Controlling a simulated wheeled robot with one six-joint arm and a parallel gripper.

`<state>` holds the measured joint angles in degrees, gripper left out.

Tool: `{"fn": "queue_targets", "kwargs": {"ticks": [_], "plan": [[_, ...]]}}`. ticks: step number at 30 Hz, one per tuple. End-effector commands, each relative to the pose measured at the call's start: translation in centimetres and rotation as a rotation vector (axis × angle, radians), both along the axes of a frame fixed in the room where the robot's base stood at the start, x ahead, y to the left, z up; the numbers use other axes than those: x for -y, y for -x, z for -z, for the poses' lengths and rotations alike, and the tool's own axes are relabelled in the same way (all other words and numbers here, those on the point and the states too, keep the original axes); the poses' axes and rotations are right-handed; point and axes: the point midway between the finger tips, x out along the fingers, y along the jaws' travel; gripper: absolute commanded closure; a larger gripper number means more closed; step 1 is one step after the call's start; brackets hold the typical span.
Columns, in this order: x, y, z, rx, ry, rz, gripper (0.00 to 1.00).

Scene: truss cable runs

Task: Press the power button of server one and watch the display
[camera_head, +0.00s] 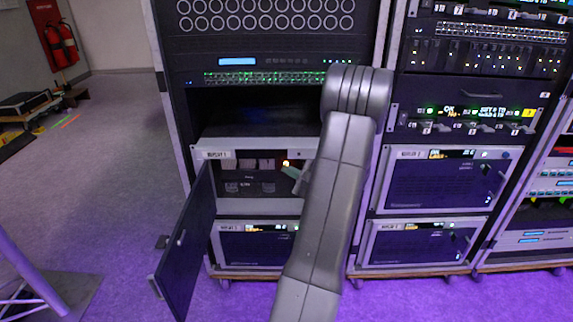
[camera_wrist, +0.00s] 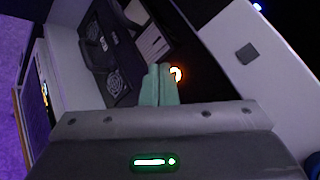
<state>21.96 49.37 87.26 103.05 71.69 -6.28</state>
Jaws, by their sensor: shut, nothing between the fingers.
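Server one, which I take to be the light-framed unit (camera_head: 226,148) low in the left rack, has its front door (camera_head: 186,243) swung open to the left. Its label is too small to read surely. Inside are drive bays and fans. A small round button (camera_head: 286,163) glows orange; it also shows in the wrist view (camera_wrist: 177,74). My gripper (camera_head: 294,172) has its pale green fingers shut and empty, just below and right of the button. In the wrist view the fingertips (camera_wrist: 159,67) are close beside the glow; contact cannot be told. No display of this unit is visible; my arm covers its right part.
A similar unit with a lit display (camera_head: 262,227) sits below, its door shut. The right rack holds more closed units (camera_head: 440,180). The open door sticks out left of the opening.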

Motion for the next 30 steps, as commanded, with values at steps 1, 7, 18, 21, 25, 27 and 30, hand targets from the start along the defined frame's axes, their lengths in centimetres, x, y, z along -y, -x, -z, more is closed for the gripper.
{"fn": "queue_targets", "kwargs": {"ticks": [1, 7, 18, 21, 25, 27, 30], "plan": [[0.12, -1.05, -0.82, 0.016, -0.001, 0.013, 1.00], [0.06, -1.30, -0.84, 0.017, -0.002, 0.012, 1.00], [-0.01, -1.65, -0.91, 0.017, -0.002, 0.010, 1.00], [-0.02, -1.65, -0.93, 0.017, -0.002, 0.010, 1.00], [-0.02, -1.65, -0.95, 0.017, -0.002, 0.010, 1.00], [-0.02, -1.65, -0.95, 0.017, -0.002, 0.010, 1.00], [-0.02, -1.65, -0.97, 0.017, -0.002, 0.010, 1.00]]}}
